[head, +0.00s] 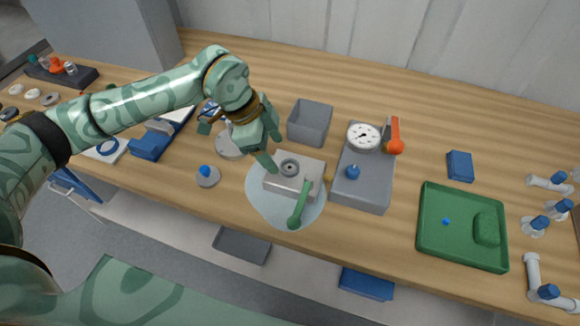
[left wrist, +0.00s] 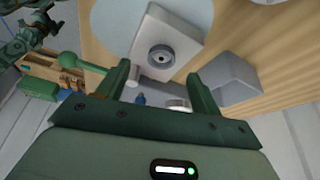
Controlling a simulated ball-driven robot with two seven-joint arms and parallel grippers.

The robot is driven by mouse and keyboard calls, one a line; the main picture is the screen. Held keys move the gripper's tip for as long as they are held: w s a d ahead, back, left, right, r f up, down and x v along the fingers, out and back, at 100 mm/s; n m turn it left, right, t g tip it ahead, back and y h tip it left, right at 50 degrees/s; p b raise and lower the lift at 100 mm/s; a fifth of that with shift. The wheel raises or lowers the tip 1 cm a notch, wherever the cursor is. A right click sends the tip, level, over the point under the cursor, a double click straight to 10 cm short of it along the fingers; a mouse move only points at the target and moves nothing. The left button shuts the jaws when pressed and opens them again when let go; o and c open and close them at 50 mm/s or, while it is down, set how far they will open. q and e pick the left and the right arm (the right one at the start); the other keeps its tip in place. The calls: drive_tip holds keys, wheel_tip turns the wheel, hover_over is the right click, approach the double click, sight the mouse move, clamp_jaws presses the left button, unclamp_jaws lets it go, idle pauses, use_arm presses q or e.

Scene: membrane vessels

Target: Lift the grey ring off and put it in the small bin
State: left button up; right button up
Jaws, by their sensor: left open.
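The grey ring (head: 290,167) sits on top of a pale metal block (head: 283,184), around a dark central hole. It also shows in the left wrist view (left wrist: 162,57). The block stands on a pale round mat (head: 258,205) and has a green ball-ended lever (head: 300,205) at its right side. The small bin (head: 310,122), a grey open box, stands just behind the block; its visible inside looks empty. My left gripper (head: 272,150) is open and empty, above and slightly left of the ring. In the left wrist view the ring lies beyond the fingertips (left wrist: 160,75), apart from them.
A grey housing (head: 362,197) with a gauge (head: 363,136), blue knob (head: 353,172) and orange-handled valve (head: 396,145) stands to the right of the block. A blue-topped disc (head: 207,176) lies left of the mat. A green tray (head: 462,262) is further right.

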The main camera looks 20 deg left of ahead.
sight(288, 167)
use_arm(q)
drive_tip(key=b+x, duration=0.1)
drive_tip(key=x, duration=0.4)
drive_tip(key=shift+w+d+f, duration=0.15)
drive_tip(key=shift+w+d, duration=0.05)
drive_tip(key=shift+w, duration=0.05)
drive_tip(key=c, duration=1.1)
